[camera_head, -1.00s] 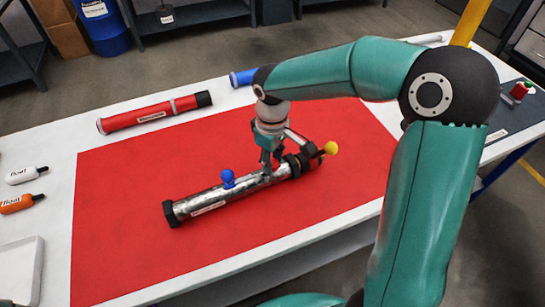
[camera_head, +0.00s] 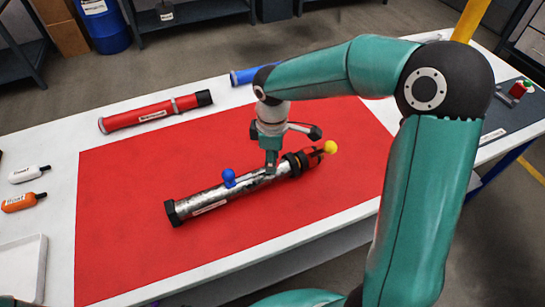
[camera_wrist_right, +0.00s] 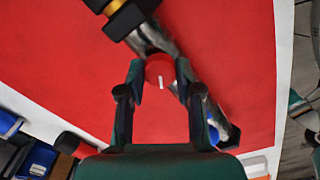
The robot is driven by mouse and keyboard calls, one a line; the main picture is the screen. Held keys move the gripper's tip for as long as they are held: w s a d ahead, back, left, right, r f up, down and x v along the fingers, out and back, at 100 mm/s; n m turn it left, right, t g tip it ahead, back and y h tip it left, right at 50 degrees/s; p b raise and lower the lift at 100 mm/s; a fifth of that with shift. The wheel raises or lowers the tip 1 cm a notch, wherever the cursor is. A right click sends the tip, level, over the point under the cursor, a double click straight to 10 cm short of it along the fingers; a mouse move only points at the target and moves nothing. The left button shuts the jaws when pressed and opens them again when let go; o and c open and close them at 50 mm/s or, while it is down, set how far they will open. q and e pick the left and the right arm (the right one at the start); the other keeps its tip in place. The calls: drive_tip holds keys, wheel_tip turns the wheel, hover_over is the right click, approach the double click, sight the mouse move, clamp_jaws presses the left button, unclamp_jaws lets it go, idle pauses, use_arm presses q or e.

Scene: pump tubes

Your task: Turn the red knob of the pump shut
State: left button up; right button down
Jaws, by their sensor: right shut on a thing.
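My right gripper (camera_head: 270,168) points down over the tube's middle, to the right of the blue knob, and hides the red knob in the head view. In the right wrist view the red knob (camera_wrist_right: 160,70) sits between the two fingertips of my right gripper (camera_wrist_right: 160,76), which is shut on it. Its white mark runs nearly up and down there. My left gripper is not in view.
A red tube (camera_head: 150,115) lies on the white table beyond the mat, and a blue tube (camera_head: 242,76) lies partly behind my right arm. Two small bottles (camera_head: 28,173) and a white tray (camera_head: 38,270) are at the left. The mat around the pump is clear.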

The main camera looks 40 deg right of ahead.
drive_tip(key=c, duration=0.8)
unclamp_jaws()
drive_tip(key=shift+o, duration=0.2)
drive_tip(key=shift+r, duration=0.1)
wheel_tip(320, 180, up, 12)
drive_tip(key=shift+f, duration=0.2)
